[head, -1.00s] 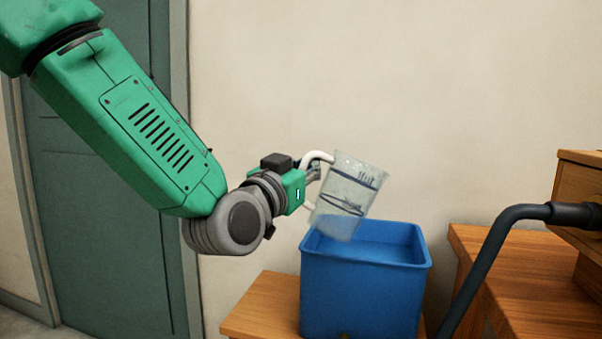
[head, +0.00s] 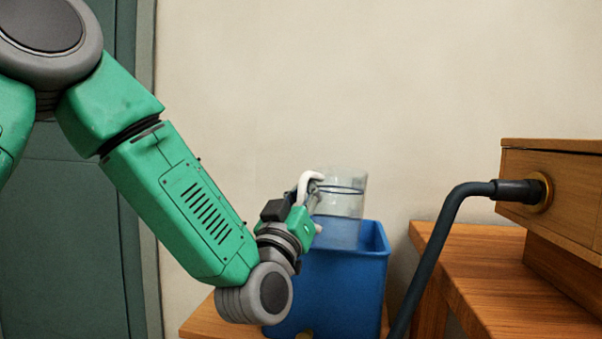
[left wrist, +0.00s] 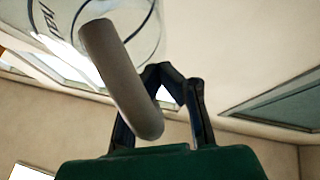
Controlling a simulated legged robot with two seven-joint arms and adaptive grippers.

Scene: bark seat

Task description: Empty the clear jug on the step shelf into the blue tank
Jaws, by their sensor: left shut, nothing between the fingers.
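The clear jug (head: 343,190) has dark ring markings and a pale curved handle (head: 306,182). In the head view it is at the rim of the blue tank (head: 330,290), nearly upright, its lower part against the tank opening. I cannot tell how much liquid it holds. My left gripper (head: 314,197) is at the handle, its fingers partly hidden. In the left wrist view the handle (left wrist: 120,80) crosses in front of the shut fingers (left wrist: 175,85), with the jug (left wrist: 125,25) beyond. The fingers grip nothing. My right gripper is out of view.
The tank stands on a low wooden surface (head: 200,322). To the right are a wooden step (head: 490,290) and a wooden box (head: 560,185) with a dark bent bar (head: 440,225) reaching down beside the tank. A grey-green door (head: 70,230) is at the left.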

